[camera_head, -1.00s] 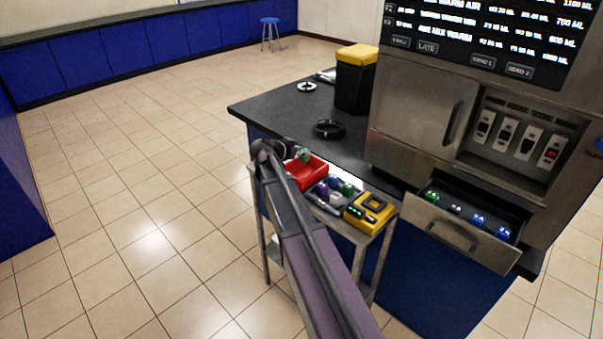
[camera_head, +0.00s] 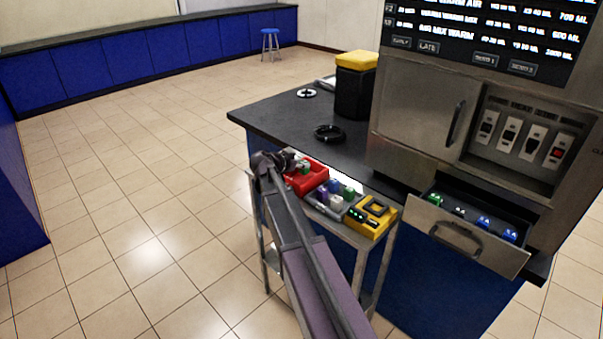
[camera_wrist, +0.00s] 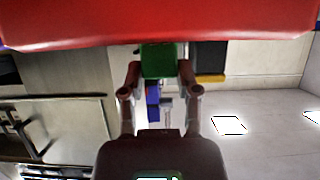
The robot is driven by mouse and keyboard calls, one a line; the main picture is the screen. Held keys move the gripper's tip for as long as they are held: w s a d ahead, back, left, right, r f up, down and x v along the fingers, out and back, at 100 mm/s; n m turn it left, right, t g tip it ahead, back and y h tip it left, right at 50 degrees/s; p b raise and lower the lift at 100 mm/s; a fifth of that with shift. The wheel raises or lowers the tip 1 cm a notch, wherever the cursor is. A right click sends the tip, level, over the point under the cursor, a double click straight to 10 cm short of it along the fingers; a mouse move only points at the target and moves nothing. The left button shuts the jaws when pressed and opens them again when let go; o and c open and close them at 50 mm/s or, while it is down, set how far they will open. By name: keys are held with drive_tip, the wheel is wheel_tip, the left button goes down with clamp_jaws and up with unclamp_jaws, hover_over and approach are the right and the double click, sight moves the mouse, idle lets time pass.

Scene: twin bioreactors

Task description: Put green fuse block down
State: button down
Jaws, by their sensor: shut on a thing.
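The green fuse block (camera_wrist: 158,60) is between the fingertips of my gripper (camera_wrist: 160,72) in the wrist view. My gripper is shut on it. In the head view the block is a small green patch (camera_head: 304,169) at the red bin (camera_head: 316,180), partly hidden by my gripper (camera_head: 298,164). The red bin stands on the small metal cart, and its red wall (camera_wrist: 160,22) fills the top of the wrist view. I cannot tell whether the block touches the bin's floor.
Beside the red bin are a grey tray (camera_head: 316,203) with several coloured blocks and a yellow device (camera_head: 362,227) with green lights. An open drawer (camera_head: 468,237) with green and blue blocks juts out at right. A black ring (camera_head: 328,133) and a yellow-lidded black container (camera_head: 354,91) stand on the counter.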

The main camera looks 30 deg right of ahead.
sight(301, 171)
drive_tip(key=shift+f+b, duration=1.35)
drive_tip(key=shift+f, duration=0.25)
drive_tip(key=shift+f, duration=0.15)
drive_tip(key=shift+c, duration=1.7)
unclamp_jaws()
drive_tip(key=shift+r, duration=0.25)
drive_tip(key=shift+s+a+r, duration=0.1)
drive_tip(key=shift+a+r, duration=0.05)
drive_tip(key=shift+a, duration=0.15)
drive_tip(key=p+v, duration=0.5)
drive_tip(key=v, duration=0.6)
drive_tip(key=shift+a, duration=0.15)
